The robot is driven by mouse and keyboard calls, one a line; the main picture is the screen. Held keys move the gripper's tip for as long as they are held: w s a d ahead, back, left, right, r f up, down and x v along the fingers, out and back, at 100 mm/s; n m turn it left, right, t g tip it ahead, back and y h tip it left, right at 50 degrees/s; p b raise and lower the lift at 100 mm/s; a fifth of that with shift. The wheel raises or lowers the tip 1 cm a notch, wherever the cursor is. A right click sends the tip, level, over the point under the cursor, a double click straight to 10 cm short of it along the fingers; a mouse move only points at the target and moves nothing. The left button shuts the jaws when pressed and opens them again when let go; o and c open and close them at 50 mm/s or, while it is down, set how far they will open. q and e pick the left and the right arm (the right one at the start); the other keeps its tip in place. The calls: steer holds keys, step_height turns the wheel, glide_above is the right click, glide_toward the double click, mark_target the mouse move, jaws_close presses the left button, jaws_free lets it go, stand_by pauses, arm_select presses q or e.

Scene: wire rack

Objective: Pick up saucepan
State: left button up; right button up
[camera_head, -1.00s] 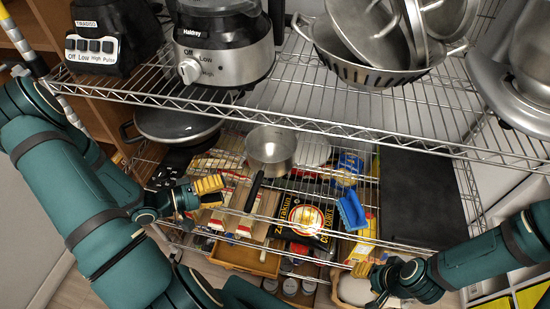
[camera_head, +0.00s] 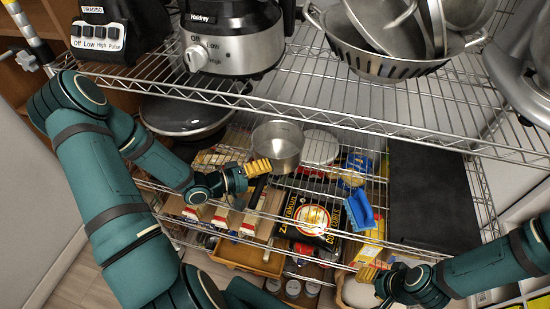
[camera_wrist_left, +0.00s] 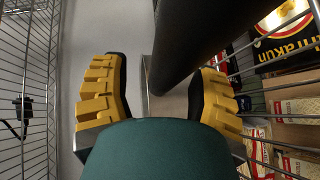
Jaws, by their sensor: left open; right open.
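The saucepan (camera_head: 277,145) is a small metal pan on the middle wire shelf, open side up, with a long dark handle pointing toward the front. My left gripper (camera_head: 258,168) is at the handle just below the pan's rim and hides part of it. In the left wrist view the dark handle (camera_wrist_left: 193,35) runs large between and beyond the open yellow fingers (camera_wrist_left: 160,85), closer to the right finger. I cannot tell whether they touch. My right gripper (camera_head: 369,272) is open and apart from the saucepan, low at the right by the shelf's front edge.
A dark lidded pan (camera_head: 182,115) stands left of the saucepan and a pale plate (camera_head: 320,147) right of it. A blue scoop-like item (camera_head: 360,213) and a black board (camera_head: 432,197) are further right.

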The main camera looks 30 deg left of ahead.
arm_select(q)
jaws_close()
steer(key=shift+r, duration=0.15)
stand_by(0.4)
